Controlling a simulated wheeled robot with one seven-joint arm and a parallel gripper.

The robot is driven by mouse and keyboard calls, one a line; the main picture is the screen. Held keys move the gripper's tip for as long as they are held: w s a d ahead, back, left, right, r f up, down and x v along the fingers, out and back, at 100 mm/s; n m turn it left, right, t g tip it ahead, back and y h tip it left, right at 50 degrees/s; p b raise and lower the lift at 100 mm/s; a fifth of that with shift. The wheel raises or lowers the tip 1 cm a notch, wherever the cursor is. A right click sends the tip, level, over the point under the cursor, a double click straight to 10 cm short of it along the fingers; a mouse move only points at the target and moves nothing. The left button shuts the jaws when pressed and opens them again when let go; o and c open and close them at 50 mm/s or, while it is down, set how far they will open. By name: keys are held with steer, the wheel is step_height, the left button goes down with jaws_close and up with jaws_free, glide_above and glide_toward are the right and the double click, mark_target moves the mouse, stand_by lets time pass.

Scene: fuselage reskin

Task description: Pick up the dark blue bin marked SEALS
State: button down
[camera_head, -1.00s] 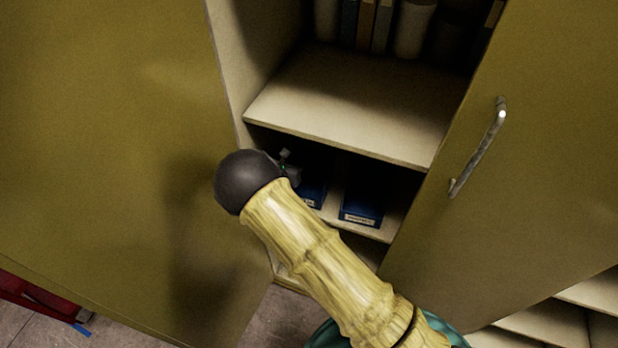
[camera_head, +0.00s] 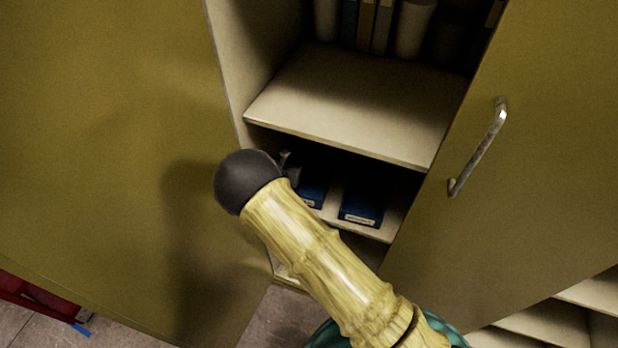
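Two dark blue bins stand on the lower shelf inside the open cabinet. The right bin (camera_head: 361,205) has a pale label on its front that is too small to read. The left bin (camera_head: 314,192) is partly hidden behind my arm, with only a bit of its label showing. I cannot tell which one is marked SEALS. A small part of my gripper (camera_head: 287,163) shows at the shelf opening, just above and behind the left bin's visible part. Its fingers are mostly hidden by my arm's dark round joint, so its opening cannot be seen.
The left door (camera_head: 110,150) and the right door (camera_head: 520,170), with a metal handle (camera_head: 480,148), stand open on both sides. A red object (camera_head: 40,300) lies at lower left.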

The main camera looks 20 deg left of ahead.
steer(key=shift+r, duration=0.1)
steer(key=shift+r, duration=0.4)
step_height(320, 180, up, 3)
steer(key=shift+f+b, duration=0.2)
steer(key=shift+b, duration=0.55)
steer(key=s+b, duration=0.3)
steer(key=s, duration=1.5)
steer(key=shift+a+b, duration=0.2)
steer(key=shift+b, duration=0.15)
